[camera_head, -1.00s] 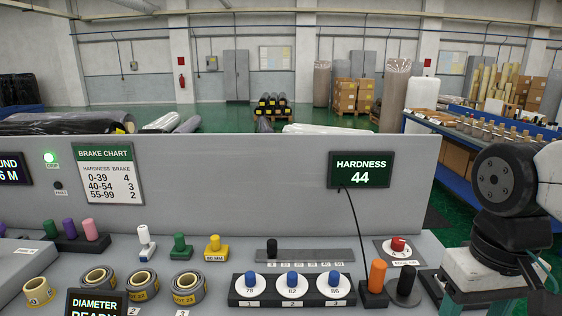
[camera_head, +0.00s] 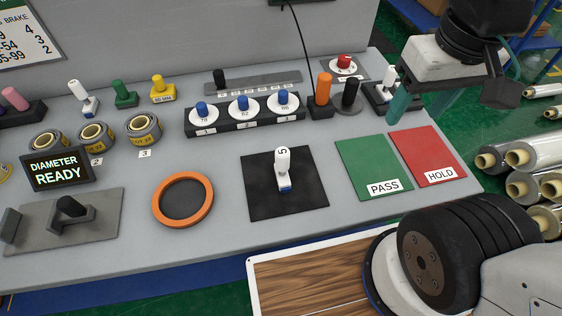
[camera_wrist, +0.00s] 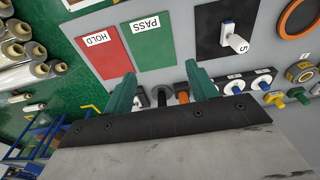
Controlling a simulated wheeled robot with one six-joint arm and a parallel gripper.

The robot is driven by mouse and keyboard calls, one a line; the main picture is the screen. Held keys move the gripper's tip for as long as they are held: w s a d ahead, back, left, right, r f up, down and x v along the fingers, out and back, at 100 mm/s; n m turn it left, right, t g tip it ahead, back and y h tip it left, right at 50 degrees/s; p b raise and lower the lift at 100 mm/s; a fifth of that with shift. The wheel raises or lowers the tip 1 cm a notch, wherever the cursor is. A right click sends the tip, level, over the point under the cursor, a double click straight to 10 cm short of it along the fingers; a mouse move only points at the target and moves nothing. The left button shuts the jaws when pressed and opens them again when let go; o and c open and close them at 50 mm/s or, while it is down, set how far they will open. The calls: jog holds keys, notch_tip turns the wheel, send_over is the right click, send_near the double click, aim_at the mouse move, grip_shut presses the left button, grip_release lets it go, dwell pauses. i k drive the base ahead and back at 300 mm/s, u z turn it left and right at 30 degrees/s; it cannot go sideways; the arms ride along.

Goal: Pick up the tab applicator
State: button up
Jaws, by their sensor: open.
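No label reads tab applicator, so I cannot tell for sure which tool it is. A white-handled tool (camera_head: 389,76) stands upright on a black base at the right of the console, just left of my gripper (camera_head: 402,104). My gripper's teal fingers (camera_wrist: 162,78) are open and empty, above the console. In the wrist view, they partly hide the tools by the base.
An orange-handled tool (camera_head: 324,90) and a black-handled tool (camera_head: 350,92) stand close left of the white one. A green PASS pad (camera_head: 367,160) and a red HOLD pad (camera_head: 423,148) lie in front. An orange ring (camera_head: 158,203) lies further left.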

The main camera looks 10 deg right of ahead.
aim_at(282, 163)
jog(key=u, duration=0.45)
jog(key=k, duration=1)
jog(key=z, duration=0.2)
jog(key=i, duration=0.6)
jog(key=z, duration=0.2)
